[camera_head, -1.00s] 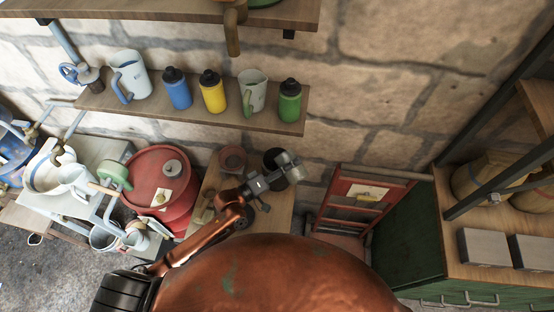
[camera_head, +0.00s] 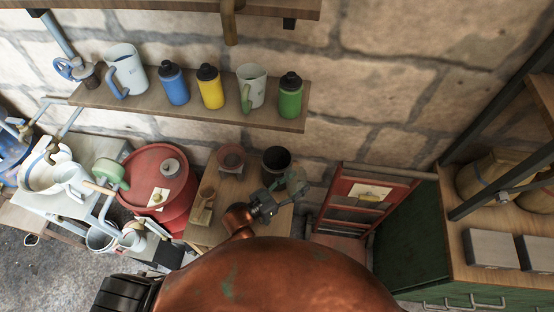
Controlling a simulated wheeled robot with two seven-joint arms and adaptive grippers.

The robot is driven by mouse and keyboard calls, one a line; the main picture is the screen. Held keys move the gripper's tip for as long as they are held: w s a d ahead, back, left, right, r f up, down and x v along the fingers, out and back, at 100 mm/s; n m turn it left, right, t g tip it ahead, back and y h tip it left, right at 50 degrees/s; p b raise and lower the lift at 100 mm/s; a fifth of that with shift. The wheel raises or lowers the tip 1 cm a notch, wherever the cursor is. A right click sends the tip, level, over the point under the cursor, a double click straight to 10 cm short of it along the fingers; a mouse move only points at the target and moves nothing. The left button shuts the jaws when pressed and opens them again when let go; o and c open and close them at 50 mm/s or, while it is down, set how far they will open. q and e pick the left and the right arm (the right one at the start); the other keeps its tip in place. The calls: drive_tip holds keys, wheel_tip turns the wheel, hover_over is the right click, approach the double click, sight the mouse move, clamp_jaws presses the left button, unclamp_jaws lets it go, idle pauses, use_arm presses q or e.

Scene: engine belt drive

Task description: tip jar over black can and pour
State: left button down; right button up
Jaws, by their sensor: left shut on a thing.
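The black can (camera_head: 276,159) stands upright on a small wooden table (camera_head: 232,187) against the stone wall, its dark open top facing up. My left gripper (camera_head: 275,198) is in front of the can, shut on a greyish, see-through jar (camera_head: 297,181). The jar is just to the front right of the can in the picture and close to its rim. Its exact tilt and whether it touches the can cannot be told. No poured contents can be made out. My right gripper is not in view.
A reddish pot (camera_head: 231,158) and a wooden item (camera_head: 202,205) share the table. A red drum (camera_head: 160,183) stands at the left, a red folding ladder (camera_head: 361,205) at the right. A shelf (camera_head: 190,104) with mugs and bottles hangs above.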

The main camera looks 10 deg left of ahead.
use_arm(q)
drive_tip(key=shift+s+d+f+m, duration=0.15)
drive_tip(key=shift+f+m, duration=0.3)
drive_tip(key=shift+f, duration=0.1)
drive_tip(key=shift+s+d+f+m, duration=0.15)
drive_tip(key=shift+f+m, duration=0.3)
drive_tip(key=shift+f, duration=0.05)
wheel_tip(320, 180, up, 4)
drive_tip(key=p, duration=0.3)
drive_tip(key=shift+r+p, duration=0.1)
drive_tip(key=shift+p, duration=0.2)
